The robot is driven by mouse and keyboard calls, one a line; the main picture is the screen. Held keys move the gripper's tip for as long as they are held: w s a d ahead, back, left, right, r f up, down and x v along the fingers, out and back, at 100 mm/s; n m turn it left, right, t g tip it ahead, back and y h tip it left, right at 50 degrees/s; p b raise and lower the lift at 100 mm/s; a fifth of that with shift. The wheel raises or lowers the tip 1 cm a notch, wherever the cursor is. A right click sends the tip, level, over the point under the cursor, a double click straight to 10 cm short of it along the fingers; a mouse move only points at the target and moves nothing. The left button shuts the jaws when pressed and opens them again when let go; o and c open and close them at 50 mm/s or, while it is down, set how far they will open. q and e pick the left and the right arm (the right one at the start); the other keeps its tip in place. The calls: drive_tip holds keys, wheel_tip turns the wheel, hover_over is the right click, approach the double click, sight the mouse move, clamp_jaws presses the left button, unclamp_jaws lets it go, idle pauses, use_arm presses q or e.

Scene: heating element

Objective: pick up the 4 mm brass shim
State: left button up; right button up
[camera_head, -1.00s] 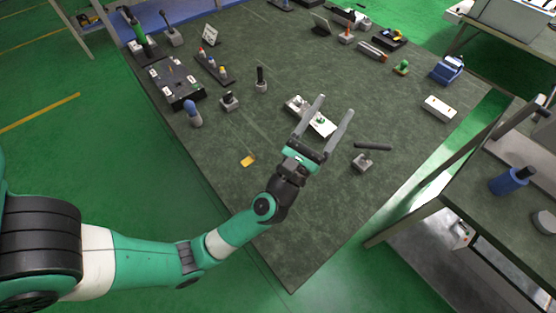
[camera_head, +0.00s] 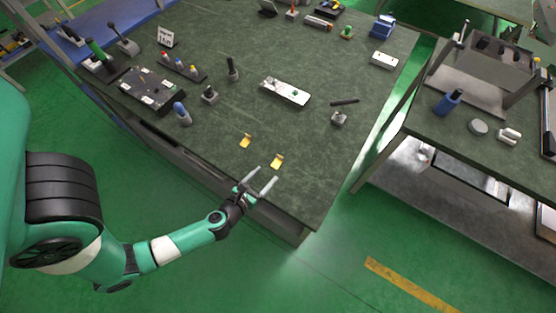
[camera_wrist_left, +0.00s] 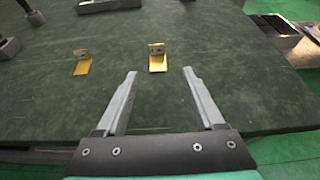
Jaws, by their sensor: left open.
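Two small yellow brass shims with upright tabs lie near the bench's front edge. The left shim (camera_head: 245,141) also shows in the left wrist view (camera_wrist_left: 82,67). The right shim (camera_head: 277,161) is nearly centred between the fingers in the left wrist view (camera_wrist_left: 158,64), just beyond their tips. Any thickness marking is too small to read, so I cannot tell which is 4 mm. My left gripper (camera_head: 265,175) is open and empty near the bench edge, fingers pointing toward the right shim; it also shows in the wrist view (camera_wrist_left: 159,73). My right gripper is not in view.
A white plate (camera_head: 285,91) with small parts lies farther back. A grey block (camera_head: 338,118) with a dark bar stands to its right, and a blue-topped tool (camera_head: 182,113) to the left. The bench surface (camera_head: 310,185) around the shims is clear.

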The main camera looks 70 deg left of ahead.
sight(280, 157)
use_arm(q)
drive_tip(key=x, duration=0.5)
drive_tip(key=shift+r, duration=0.1)
drive_tip(key=x, duration=0.5)
drive_tip(key=shift+a+r+b, duration=0.3)
drive_tip(key=shift+a, duration=0.05)
clamp_jaws()
